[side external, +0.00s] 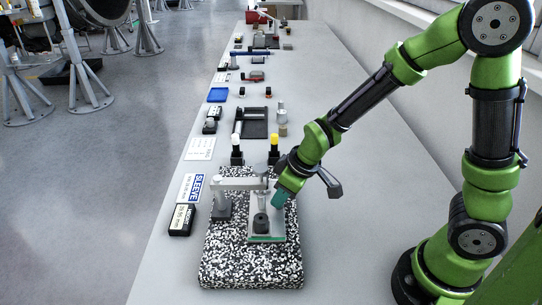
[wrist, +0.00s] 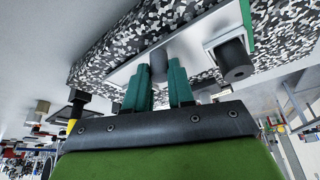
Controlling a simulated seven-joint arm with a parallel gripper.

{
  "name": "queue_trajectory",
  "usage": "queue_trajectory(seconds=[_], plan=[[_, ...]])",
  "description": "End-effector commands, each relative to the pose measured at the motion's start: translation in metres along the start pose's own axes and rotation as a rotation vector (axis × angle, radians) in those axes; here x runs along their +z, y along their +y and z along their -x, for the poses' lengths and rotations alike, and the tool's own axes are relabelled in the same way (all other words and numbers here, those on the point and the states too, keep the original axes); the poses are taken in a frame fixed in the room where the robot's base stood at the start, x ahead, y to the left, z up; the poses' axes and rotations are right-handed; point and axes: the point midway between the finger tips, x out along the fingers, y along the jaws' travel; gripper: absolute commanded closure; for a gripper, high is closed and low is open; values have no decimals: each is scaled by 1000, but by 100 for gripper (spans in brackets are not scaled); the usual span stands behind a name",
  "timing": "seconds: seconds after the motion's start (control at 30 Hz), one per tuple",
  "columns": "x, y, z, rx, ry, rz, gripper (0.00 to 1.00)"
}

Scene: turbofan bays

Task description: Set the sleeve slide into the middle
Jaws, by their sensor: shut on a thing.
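My gripper (side external: 278,201) is low over the right side of a pale plate with a green front edge (side external: 266,239). In the wrist view my teal fingers (wrist: 159,74) stand on either side of a grey cylindrical post (wrist: 158,62) and are shut on it. The plate (wrist: 190,47) runs under it in that view. A dark upright cylinder (side external: 261,223) stands on the plate, left of and nearer than my fingers; it also shows in the wrist view (wrist: 236,60). I cannot tell which part is the sleeve slide. My fingers hide part of the post.
The plate rests on a black-and-white speckled slab (side external: 245,270). A grey stand (side external: 222,207) with a horizontal arm (side external: 238,183) reaches over it from the left. A SLEEVE card (side external: 191,187) and a dark box (side external: 182,219) lie left. White-topped (side external: 237,150) and yellow-topped (side external: 274,150) black posts stand behind.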

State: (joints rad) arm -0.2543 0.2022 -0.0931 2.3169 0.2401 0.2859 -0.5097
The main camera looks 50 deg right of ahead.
Motion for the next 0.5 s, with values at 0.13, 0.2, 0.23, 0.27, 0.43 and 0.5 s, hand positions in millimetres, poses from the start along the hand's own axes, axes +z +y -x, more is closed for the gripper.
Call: queue_trajectory(seconds=[0.13,0.2,0.23,0.27,0.43,0.5], plan=[[3,-7,2,0,3,0,100],[3,-6,2,1,3,-1,100],[3,-6,2,1,3,-1,100],[3,-6,2,1,3,-1,100],[3,-6,2,1,3,-2,65],[3,-6,2,1,3,-2,54]])
